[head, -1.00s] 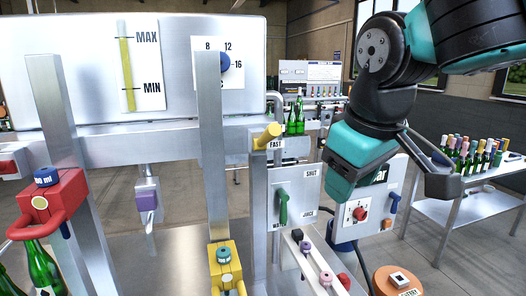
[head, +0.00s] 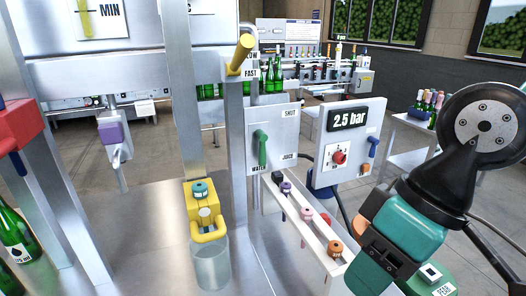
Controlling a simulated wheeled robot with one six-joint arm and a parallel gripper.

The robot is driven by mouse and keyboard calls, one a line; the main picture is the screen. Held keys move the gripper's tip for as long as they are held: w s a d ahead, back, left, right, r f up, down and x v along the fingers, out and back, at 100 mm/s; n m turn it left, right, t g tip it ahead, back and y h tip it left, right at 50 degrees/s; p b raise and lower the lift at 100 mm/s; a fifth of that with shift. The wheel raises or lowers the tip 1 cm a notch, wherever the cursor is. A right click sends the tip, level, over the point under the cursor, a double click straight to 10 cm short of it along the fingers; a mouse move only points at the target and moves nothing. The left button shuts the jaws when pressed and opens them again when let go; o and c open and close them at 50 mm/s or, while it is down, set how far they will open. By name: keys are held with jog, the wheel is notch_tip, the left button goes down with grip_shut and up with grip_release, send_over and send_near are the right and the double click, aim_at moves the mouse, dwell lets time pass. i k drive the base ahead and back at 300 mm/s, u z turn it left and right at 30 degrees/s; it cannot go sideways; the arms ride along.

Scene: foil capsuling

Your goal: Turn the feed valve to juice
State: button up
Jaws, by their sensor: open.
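The feed valve is a green lever (head: 262,148) on a pale upright panel (head: 282,140) in the middle of the head view. The panel has the labels SHUT at upper right, WATER at lower left and JUICE at lower right. The lever hangs about straight down, its lower end just above the WATER label (head: 259,168). My gripper (head: 374,266) is at the lower right, well apart from the lever, in front of and to the right of the panel. It is open. Its fingertips are hard to make out, and I see nothing held.
Right of the valve stands a panel with a 2.5 bar display (head: 349,118), a red knob (head: 339,157) and a blue lever (head: 373,147). A yellow tap (head: 206,212) stands over a clear container (head: 212,266) at left.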

aim_at(262, 137)
jog(key=u, duration=0.05)
jog(key=k, duration=0.4)
jog(key=z, duration=0.9)
jog(key=i, duration=0.65)
jog(key=u, duration=0.85)
